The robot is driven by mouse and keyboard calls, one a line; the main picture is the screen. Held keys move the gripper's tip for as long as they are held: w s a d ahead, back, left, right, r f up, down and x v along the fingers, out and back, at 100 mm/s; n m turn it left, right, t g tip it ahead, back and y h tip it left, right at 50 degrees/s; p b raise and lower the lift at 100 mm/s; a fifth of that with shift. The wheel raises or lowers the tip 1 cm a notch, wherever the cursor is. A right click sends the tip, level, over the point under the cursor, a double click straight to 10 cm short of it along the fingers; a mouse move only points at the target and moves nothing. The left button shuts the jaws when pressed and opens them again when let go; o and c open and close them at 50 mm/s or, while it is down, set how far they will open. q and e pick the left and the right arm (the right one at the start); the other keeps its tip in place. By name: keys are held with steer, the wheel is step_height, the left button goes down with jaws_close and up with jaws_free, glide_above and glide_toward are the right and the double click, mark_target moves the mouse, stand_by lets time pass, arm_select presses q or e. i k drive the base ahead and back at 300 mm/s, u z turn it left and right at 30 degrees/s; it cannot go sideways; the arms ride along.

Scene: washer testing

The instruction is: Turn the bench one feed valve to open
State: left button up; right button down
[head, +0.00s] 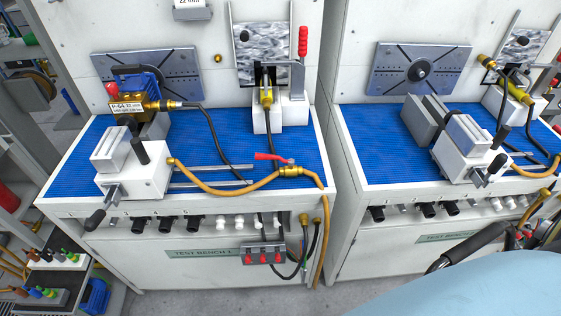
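The feed valve of bench one is a brass fitting (290,170) at the front right of the left bench's blue top. Its red lever (270,157) points left, slightly toward the back, roughly in line with the valve body. An orange hose (215,191) runs from the left into the valve, and another length leaves it on the right and hangs over the front edge. The bench front carries a "TEST BENCH 1" label (200,253). Neither of my grippers is in view, and nothing touches the lever.
A white vise (135,170) and a tagged brass pump (140,105) stand at the left of the bench. A white fixture with a red upright handle (303,42) is behind the valve. A second bench (385,155) stands right. A light blue surface fills the lower right corner.

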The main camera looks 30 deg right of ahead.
mark_target(258, 156)
steer(key=u, duration=0.25)
steer(key=k, duration=0.2)
steer(key=z, duration=0.95)
